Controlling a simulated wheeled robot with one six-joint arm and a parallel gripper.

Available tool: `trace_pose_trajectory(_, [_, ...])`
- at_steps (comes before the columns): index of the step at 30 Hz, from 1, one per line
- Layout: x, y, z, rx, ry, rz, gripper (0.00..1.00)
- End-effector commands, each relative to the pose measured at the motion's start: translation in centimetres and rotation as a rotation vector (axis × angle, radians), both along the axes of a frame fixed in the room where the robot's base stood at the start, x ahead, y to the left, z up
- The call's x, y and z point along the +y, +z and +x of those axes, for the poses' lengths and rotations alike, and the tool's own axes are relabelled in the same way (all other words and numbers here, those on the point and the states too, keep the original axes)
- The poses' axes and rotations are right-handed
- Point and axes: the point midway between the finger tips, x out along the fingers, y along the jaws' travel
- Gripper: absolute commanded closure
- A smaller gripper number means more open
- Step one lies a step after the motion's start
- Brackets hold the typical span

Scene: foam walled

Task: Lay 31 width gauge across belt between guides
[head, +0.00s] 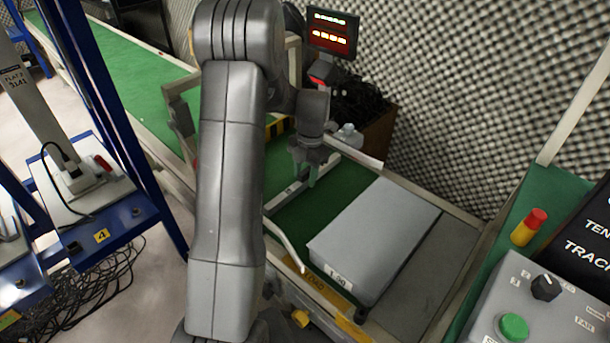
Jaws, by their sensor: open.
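A slim grey bar (285,196), which looks like the width gauge, lies across the green belt (338,188); no number is readable on it. Its near-left end is close to the near pale curved guide (287,246). Its far end passes behind my gripper, toward the far pale guide (356,151), so I cannot tell whether it touches that guide. My gripper (306,172) points down over the bar's far part with its jaws open. Whether the fingers straddle the bar or touch it is unclear.
A large grey box (375,235) marked 1.00 sits on the belt to the right of the bar. A control panel (545,305) stands at lower right. A lit red display (331,33) stands behind. Blue-framed racking (120,205) and cables (85,285) are at left.

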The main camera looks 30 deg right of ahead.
Motion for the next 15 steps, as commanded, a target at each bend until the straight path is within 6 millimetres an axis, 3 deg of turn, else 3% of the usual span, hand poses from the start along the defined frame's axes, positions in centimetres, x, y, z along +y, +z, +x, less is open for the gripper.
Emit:
trace_pose_trajectory(9, [-1.0,7.1,0.3,-0.003,-0.001,-0.002,0.59])
trace_pose_trajectory(15, [-1.5,10.1,0.4,-0.001,-0.001,-0.001,0.59])
